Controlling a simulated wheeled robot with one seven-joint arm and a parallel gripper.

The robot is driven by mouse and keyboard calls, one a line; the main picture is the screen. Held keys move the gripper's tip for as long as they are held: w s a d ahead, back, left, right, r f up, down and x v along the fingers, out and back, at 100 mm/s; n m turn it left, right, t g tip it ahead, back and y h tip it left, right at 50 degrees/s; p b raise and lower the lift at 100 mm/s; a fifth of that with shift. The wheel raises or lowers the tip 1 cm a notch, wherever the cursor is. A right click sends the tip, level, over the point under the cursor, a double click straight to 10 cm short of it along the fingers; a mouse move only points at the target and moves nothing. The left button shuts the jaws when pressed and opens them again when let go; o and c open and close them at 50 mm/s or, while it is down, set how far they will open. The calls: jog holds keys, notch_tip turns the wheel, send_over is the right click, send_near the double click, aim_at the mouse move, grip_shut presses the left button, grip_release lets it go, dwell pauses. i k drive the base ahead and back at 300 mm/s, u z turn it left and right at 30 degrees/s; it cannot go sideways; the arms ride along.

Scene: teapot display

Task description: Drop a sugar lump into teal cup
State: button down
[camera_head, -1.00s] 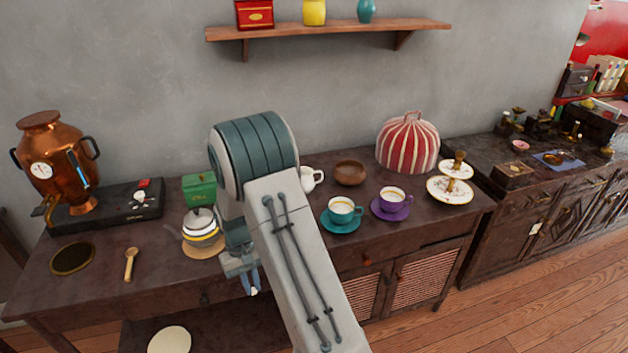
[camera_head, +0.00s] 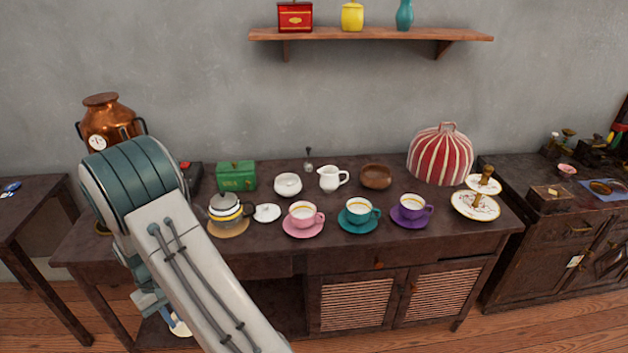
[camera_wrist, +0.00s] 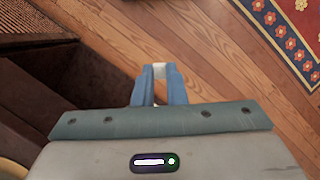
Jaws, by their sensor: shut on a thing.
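The teal cup (camera_head: 358,207) stands upright on its teal saucer (camera_head: 357,223), between the pink cup and the purple cup. A pale drink shows inside it. My gripper (camera_wrist: 159,76) has blue fingers and is shut on a small white sugar lump (camera_wrist: 159,69) at their tips, above the floor beside dark furniture. In the head view my arm is at the left, away from the teal cup, and the fingers are mostly hidden. A white bowl (camera_head: 288,184) stands at the back; its contents are not clear. A white lid (camera_head: 267,213) lies in front of it.
Around the teal cup are the pink cup (camera_head: 303,214), purple cup (camera_head: 412,207), white jug (camera_head: 331,178) and brown bowl (camera_head: 376,176). A teapot (camera_head: 226,206), green tin (camera_head: 236,176), striped cosy (camera_head: 440,153) and tiered stand (camera_head: 476,204) share the table.

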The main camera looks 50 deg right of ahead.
aim_at(362, 217)
jog(key=z, duration=0.05)
jog(key=k, duration=1)
jog(key=z, duration=1.35)
jog(key=i, duration=0.55)
jog(key=z, duration=0.05)
